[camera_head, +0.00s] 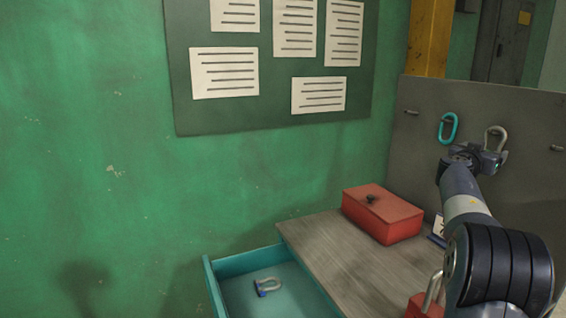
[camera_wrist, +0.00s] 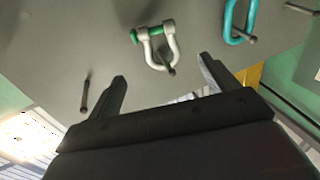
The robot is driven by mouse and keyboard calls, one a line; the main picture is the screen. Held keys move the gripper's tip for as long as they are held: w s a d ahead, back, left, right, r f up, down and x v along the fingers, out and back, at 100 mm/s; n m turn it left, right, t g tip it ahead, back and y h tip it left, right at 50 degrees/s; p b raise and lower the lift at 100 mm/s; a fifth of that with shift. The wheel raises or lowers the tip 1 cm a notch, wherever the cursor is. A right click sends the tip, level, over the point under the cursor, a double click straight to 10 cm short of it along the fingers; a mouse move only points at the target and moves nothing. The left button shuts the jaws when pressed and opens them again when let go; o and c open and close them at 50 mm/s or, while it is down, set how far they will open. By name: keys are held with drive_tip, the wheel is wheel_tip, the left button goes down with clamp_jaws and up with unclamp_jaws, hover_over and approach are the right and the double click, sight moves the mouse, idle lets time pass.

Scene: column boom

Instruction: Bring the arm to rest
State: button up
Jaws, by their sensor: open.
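My gripper (camera_head: 488,158) is raised at the right, in front of the grey peg panel (camera_head: 420,150). In the wrist view its two fingers (camera_wrist: 163,72) are apart with nothing between them. A pale grey shackle (camera_head: 497,133) hangs on a peg just behind and above the gripper. In the wrist view this shackle (camera_wrist: 173,48) shows a green pin and lies beyond the fingertips, apart from them. My arm reaches up from the lower right and hides part of the panel.
A teal link (camera_head: 443,130) hangs left of the shackle; bare pegs (camera_head: 412,112) (camera_head: 556,149) flank them. A red box (camera_head: 385,220) stands on the wooden bench top (camera_head: 330,255). A teal drawer (camera_head: 213,290) is open, holding a blue-and-grey shackle (camera_head: 267,285). A red item (camera_head: 417,305) sits near my arm.

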drive_tip(key=p+x, duration=0.9)
drive_tip(key=shift+d+r, duration=0.2)
drive_tip(key=shift+r, duration=0.05)
drive_tip(key=s+a+r+b, duration=0.1)
drive_tip(key=s+a+b, duration=0.3)
drive_tip(key=a+b, duration=0.5)
drive_tip(key=shift+a+r, duration=0.3)
idle(0.3)
